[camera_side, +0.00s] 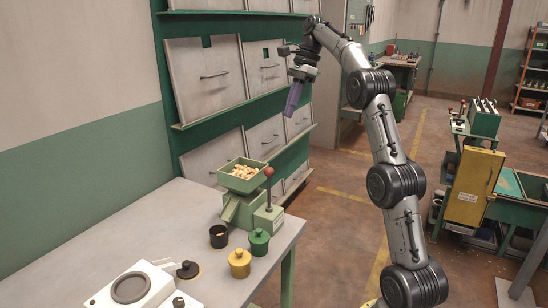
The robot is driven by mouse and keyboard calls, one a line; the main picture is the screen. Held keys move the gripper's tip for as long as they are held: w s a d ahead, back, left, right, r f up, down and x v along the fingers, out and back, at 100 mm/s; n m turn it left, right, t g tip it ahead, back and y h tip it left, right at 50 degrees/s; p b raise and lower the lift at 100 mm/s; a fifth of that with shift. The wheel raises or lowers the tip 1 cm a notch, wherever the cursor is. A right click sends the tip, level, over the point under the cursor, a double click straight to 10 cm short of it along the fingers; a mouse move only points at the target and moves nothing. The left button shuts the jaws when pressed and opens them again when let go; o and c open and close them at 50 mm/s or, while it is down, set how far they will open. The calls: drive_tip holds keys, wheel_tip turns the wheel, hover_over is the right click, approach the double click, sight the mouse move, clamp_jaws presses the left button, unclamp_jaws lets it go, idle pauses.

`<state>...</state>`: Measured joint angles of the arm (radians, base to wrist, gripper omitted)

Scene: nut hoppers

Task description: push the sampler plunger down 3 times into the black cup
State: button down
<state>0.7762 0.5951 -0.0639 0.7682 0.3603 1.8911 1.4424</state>
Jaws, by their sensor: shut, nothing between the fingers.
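The sampler (243,206) is a green machine near the back right corner of the table, with an open green tray of tan nuts on top. Its plunger (268,190) stands upright at its right side, a thin rod with a dark red ball knob, and looks raised. A black cup (218,237) stands on the table in front of the sampler, by the chute; it cannot be told whether anything is inside. My gripper (291,108) is shut and empty, with purple fingers pointing down, high above and behind the sampler, apart from it.
A green lidded jar (259,242) and a yellow lidded jar (239,263) stand right of the black cup. A white device (132,289) and a dark knobbed lid (187,270) lie at the table's front. Grey hopper panels (205,75) line the wall behind.

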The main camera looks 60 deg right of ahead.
drive_tip(key=shift+n, duration=0.4)
drive_tip(key=w+d+f, duration=0.2)
drive_tip(key=shift+w+d+f, duration=0.1)
drive_tip(key=shift+d+f, duration=0.1)
drive_tip(key=shift+f, duration=0.15)
drive_tip(key=shift+f, duration=0.1)
drive_tip(key=x, duration=1.3)
drive_tip(key=shift+a+f, duration=0.25)
drive_tip(key=shift+f, duration=0.1)
